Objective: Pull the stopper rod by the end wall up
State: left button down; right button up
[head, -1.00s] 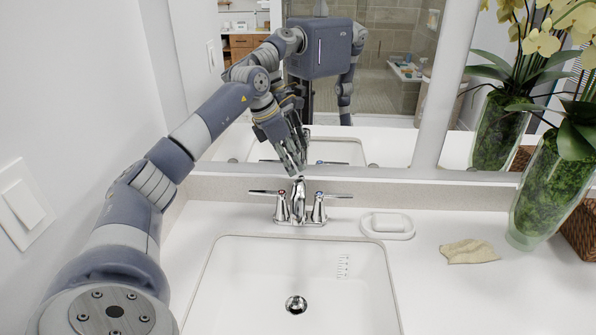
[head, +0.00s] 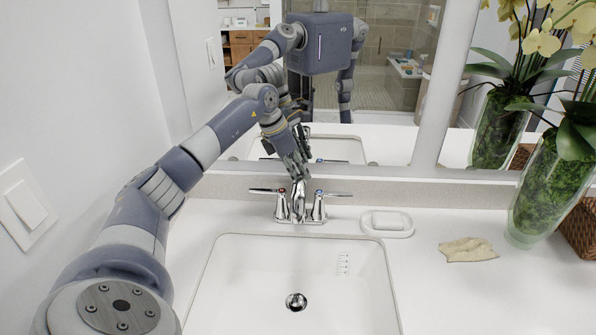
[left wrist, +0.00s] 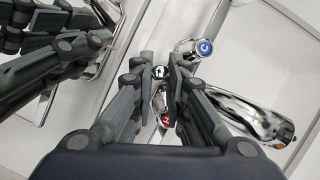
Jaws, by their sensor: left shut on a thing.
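The stopper rod's small chrome knob (left wrist: 159,72) shows between my fingertips in the left wrist view. In the head view the rod is hidden by the faucet and my fingers. My left gripper (head: 301,172) points down behind the chrome faucet (head: 298,203); it also shows in the left wrist view (left wrist: 160,75), shut on the rod's knob. The sink basin (head: 230,275) lies in front of the faucet, with a chrome drain stopper (head: 296,301) in its floor. How high the stopper sits is hard to tell. My right gripper is not directly in view.
Faucet handles (head: 333,194) stand close on both sides of the spout. A mirror (head: 390,100) rises behind the counter and reflects me. A wall (head: 85,90) is close on the left.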

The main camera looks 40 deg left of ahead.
pick_arm(q)
jog(key=shift+r+p, duration=1.15)
jog(key=shift+r, duration=0.35)
jog(key=shift+w, duration=0.15)
jog(key=c, duration=1.8)
grip_release()
jog(key=shift+c, duration=0.2)
jog(key=v, duration=1.2)
